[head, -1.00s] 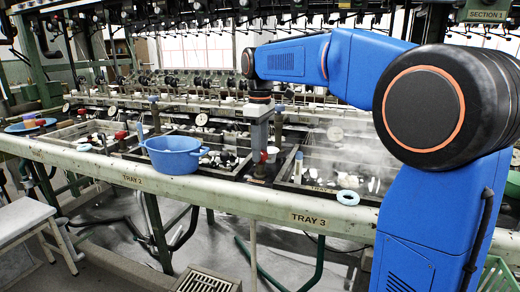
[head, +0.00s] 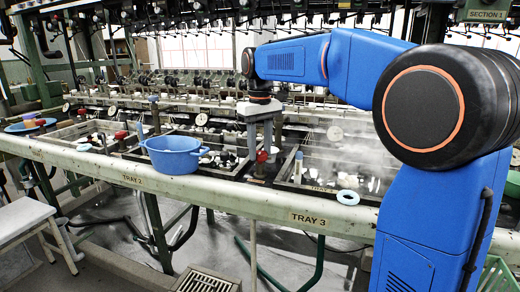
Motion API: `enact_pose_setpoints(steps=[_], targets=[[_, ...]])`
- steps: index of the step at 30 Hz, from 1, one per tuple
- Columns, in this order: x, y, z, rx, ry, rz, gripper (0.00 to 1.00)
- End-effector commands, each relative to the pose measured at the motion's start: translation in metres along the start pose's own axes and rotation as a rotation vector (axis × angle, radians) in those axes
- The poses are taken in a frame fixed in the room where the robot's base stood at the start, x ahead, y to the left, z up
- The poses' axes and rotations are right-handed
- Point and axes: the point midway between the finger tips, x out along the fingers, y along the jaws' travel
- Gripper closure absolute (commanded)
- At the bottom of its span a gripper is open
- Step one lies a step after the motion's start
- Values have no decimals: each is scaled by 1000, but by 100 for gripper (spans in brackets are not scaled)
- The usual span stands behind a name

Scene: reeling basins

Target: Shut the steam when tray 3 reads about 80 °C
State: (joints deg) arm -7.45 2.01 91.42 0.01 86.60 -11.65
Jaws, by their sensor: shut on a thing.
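My gripper (head: 262,150) points down at the left end of tray 3, its fingers closed around a small red valve handle (head: 262,157). The fingers partly hide the handle. Tray 3 (head: 345,198) lies right of the gripper, behind the rail label "TRAY 3" (head: 309,219). Pale steam (head: 350,150) hangs over the tray's water. A round white dial (head: 335,133) stands at the tray's back; its reading is too small to make out. An upright stick with a blue top (head: 298,166) stands at the tray's left side.
A blue basin (head: 174,157) sits on the front rail, left of the gripper. A pale ring (head: 348,197) lies on the rail before tray 3. Other red handles (head: 120,135) stand farther left. A white stool (head: 25,222) and a floor grate (head: 207,280) are in front.

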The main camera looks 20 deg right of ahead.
Motion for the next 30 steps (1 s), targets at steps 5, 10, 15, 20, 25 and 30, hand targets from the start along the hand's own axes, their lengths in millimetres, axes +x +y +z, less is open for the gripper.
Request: enact_pose_setpoints(steps=[5, 10, 15, 20, 25, 30], targets=[[-1, 0, 0, 98, 1, 1, 88], [-1, 0, 0, 158, 2, 1, 88], [-1, 0, 0, 187, 2, 1, 88], [-1, 0, 0, 193, 2, 1, 88], [-1, 0, 0, 193, 2, 1, 88], [-1, 0, 0, 192, 2, 0, 47]])
